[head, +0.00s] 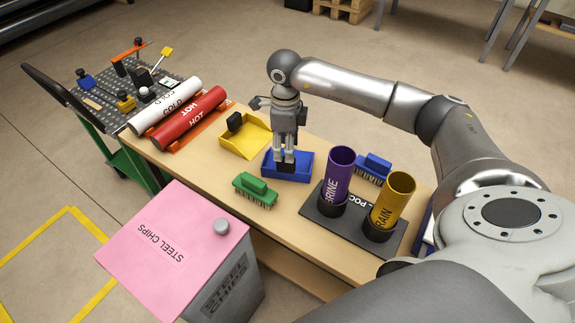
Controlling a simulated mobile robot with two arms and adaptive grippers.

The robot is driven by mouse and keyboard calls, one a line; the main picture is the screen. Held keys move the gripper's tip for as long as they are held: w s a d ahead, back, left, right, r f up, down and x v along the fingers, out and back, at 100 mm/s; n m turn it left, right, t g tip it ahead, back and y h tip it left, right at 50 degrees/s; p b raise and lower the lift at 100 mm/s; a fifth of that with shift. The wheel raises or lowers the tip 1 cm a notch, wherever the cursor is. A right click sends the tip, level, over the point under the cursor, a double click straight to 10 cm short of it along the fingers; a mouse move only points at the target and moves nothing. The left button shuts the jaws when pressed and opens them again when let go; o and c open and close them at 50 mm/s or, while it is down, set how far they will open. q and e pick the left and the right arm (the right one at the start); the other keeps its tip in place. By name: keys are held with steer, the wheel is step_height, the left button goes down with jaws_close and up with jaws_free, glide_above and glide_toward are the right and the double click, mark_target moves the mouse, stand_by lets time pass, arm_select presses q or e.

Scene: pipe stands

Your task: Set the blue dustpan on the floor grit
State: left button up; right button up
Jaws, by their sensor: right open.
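The blue dustpan (303,166) lies on the wooden bench top, near its middle. My right gripper (285,158) points straight down over it, with open fingers at the dustpan's dark handle. The fingers hide part of the handle, and I cannot tell whether they touch it. My left gripper is not in view. I cannot make out any grit on the visible floor.
A yellow dustpan (236,144), a green brush (255,190) and a blue brush (374,168) lie near. Purple (339,172) and yellow (391,205) pipes stand upright. A pink-lidded bin (165,245) stands before the bench. Yellow tape (30,235) marks floor at left.

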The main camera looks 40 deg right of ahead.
steer(key=f, duration=0.6)
steer(key=shift+s+a+b, duration=0.1)
steer(key=shift+s+b, duration=0.1)
steer(key=shift+b, duration=0.1)
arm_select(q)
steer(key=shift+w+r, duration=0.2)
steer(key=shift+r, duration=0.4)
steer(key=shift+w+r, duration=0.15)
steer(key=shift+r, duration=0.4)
arm_select(e)
jaws_close()
